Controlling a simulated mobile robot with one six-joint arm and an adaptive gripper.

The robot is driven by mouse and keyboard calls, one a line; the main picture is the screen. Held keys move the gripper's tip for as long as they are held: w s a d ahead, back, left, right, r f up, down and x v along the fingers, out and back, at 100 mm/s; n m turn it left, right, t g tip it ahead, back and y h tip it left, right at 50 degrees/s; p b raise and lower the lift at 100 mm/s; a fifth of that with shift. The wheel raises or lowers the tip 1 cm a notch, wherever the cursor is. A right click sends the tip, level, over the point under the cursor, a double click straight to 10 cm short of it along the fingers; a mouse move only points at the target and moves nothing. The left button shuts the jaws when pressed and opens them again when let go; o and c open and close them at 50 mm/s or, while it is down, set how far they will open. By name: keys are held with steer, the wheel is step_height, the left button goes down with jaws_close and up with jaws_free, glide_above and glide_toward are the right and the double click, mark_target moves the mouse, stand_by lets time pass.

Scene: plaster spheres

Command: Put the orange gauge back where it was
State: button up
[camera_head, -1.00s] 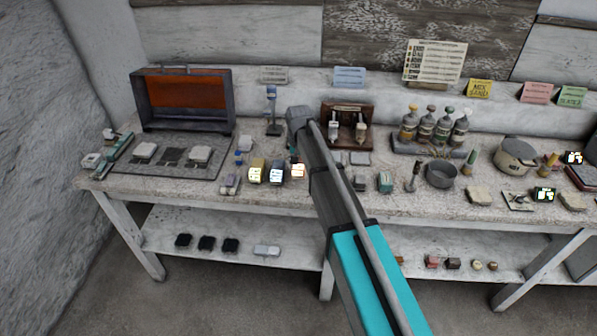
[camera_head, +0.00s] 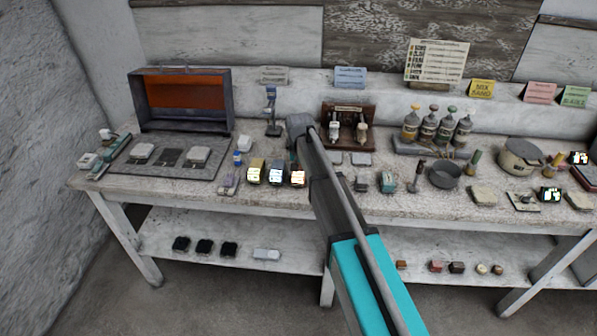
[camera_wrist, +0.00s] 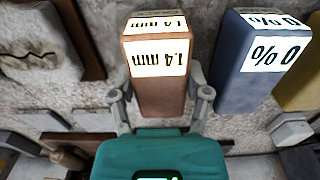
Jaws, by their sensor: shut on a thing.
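The orange gauge (camera_head: 298,177) is a small copper-orange block with a bright lit face. It is at the right end of the gauge row in the head view, beside the blue gauge (camera_head: 276,174). In the wrist view the orange gauge (camera_wrist: 157,85) reads 1.4 mm and stands between my two fingers. My gripper (camera_wrist: 162,98) is shut on it. The blue gauge (camera_wrist: 250,75) is apart from it, to the right. The yellow gauge (camera_head: 256,172) is at the row's left. I cannot tell whether the orange gauge's base touches the bench.
A wooden rack (camera_head: 348,112) stands behind.

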steer(key=o, duration=1)
steer(key=shift+r, duration=0.1)
step_height(320, 180, up, 12)
steer(key=p, duration=1.2)
stand_by(0.4)
steer(key=s+d, duration=0.7)
steer(key=s, duration=0.1)
steer(key=s+d, duration=0.8)
steer(key=s, duration=0.1)
steer(key=s+d, duration=0.8)
steer(key=s, duration=0.1)
